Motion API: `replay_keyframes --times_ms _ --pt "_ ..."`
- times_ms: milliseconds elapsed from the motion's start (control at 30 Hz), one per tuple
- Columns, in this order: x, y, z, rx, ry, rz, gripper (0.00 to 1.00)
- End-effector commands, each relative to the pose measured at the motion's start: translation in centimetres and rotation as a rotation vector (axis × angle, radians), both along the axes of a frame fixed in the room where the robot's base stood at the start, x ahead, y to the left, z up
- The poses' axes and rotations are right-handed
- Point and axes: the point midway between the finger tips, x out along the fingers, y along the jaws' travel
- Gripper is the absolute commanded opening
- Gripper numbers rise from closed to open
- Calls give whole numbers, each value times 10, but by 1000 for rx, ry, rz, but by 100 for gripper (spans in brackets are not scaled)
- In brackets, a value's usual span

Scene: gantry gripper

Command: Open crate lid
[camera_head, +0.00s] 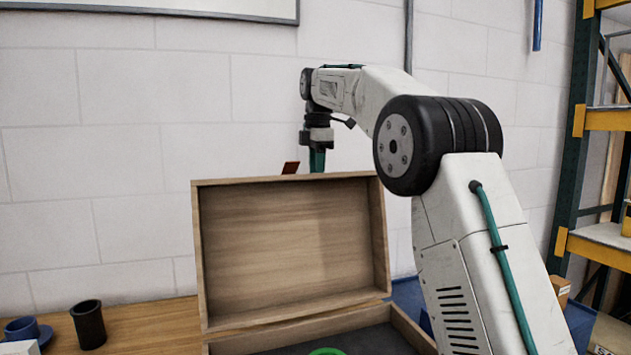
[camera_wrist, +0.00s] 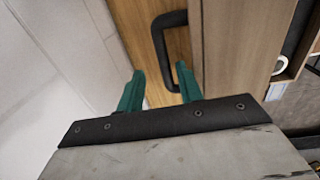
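The wooden crate (camera_head: 408,325) sits on the table at the front, its dark interior showing. Its lid (camera_head: 290,250) stands up, roughly upright, at the back of the crate. My gripper (camera_head: 317,160) is above and behind the lid's top edge, which hides the ends of its green fingers. In the wrist view my gripper (camera_wrist: 160,92) is open, its two fingers apart. A black handle (camera_wrist: 160,45) projects from the lid's outer side (camera_wrist: 235,45), just beyond the fingers and near the right one. I cannot tell whether they touch.
A green round thing (camera_head: 326,351) shows at the crate's front. A black cup (camera_head: 88,325) and a blue cup (camera_head: 22,328) stand on the wooden table (camera_head: 150,325) at left. A white block wall (camera_head: 100,150) rises behind. Shelving (camera_head: 570,170) stands at right.

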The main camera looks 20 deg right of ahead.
Motion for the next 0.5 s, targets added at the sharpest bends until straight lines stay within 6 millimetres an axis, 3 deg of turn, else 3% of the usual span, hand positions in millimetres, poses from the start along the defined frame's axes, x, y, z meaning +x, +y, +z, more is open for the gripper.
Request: replay_keyframes --times_ms 233,500 --pt "-1 1 35 0 -4 1 36" --pt "-2 2 43 0 -1 2 36"
